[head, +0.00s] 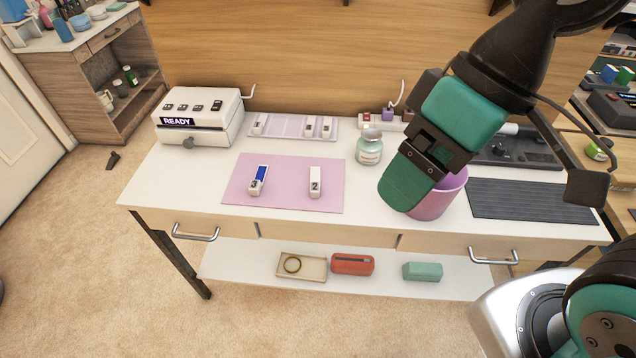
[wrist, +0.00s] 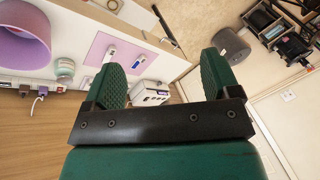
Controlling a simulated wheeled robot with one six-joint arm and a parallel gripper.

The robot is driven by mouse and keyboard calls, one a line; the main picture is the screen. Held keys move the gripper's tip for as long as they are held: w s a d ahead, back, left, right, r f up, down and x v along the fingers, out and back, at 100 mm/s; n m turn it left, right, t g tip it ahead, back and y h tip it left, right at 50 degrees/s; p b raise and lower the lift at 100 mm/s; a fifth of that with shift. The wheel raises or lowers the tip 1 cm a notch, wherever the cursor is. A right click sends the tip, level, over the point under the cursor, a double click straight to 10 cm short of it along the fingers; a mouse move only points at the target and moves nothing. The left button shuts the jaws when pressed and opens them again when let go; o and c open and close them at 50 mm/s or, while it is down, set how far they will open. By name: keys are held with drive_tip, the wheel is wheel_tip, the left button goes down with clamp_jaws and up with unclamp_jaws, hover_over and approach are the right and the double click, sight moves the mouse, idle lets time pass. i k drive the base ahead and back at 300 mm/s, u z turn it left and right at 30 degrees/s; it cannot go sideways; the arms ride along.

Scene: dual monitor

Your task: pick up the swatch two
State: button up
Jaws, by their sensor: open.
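Swatch two (head: 315,183) is a small white upright block marked "2", standing on the right part of a pink mat (head: 290,203) on the white desk. Swatch three (head: 258,181), white with a blue face and marked "3", stands to its left on the same mat. My gripper (head: 408,183) is to the right of the mat, above the desk and in front of a pink cup. In the wrist view my gripper (wrist: 165,78) is open, with its two green fingers apart and nothing between them. The mat (wrist: 100,48) shows beyond the left finger there.
The pink cup (head: 440,200) stands partly hidden behind my gripper. A glass jar (head: 369,148) is right of the mat. A white machine reading "READY" (head: 198,118) stands at the left. A pale rack (head: 290,126) holds more swatches at the back. A dark ribbed pad (head: 525,199) lies at the right.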

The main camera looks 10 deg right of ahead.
sight(315, 184)
drive_tip(key=k, duration=0.65)
drive_tip(key=z, duration=0.4)
drive_tip(key=i, duration=1.2)
drive_tip(key=u, duration=0.6)
